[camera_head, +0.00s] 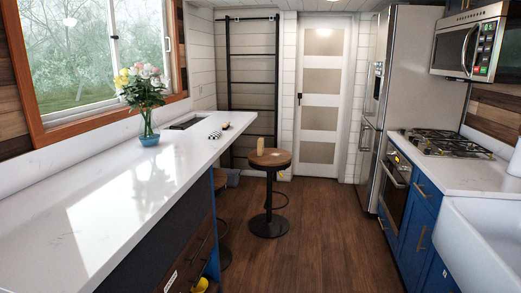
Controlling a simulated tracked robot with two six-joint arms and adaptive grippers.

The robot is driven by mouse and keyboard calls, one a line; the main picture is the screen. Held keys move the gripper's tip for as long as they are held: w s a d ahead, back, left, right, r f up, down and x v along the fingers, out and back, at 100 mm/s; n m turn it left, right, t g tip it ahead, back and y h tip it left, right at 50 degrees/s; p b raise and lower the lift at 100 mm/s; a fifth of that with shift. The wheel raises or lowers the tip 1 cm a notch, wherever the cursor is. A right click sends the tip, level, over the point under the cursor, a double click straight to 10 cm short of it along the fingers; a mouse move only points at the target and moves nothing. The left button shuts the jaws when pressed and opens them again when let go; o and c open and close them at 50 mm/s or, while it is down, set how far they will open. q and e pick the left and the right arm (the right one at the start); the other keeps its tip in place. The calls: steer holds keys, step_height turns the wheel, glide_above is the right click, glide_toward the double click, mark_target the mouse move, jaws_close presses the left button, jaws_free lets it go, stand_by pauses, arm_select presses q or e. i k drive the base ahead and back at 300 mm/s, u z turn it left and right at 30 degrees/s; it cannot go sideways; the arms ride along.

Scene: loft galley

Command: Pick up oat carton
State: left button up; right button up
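I cannot make out an oat carton for certain. A small pale yellow upright object (261,146) stands on the round wooden seat of a stool (270,159) in the middle of the room; it is too small to identify. A white object (515,160) is cut off by the right edge above the sink, and I cannot tell what it is. Neither of my grippers is in view.
A long white counter (110,210) runs along the left, with a flower vase (148,125) and small dark items (216,134) at its far end. A stove (445,142), fridge (395,80) and white sink (480,245) line the right. The wooden floor (315,235) between is clear.

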mark_target(260, 141)
steer(key=z, duration=0.6)
steer(key=i, duration=6.1)
steer(key=u, duration=1.9)
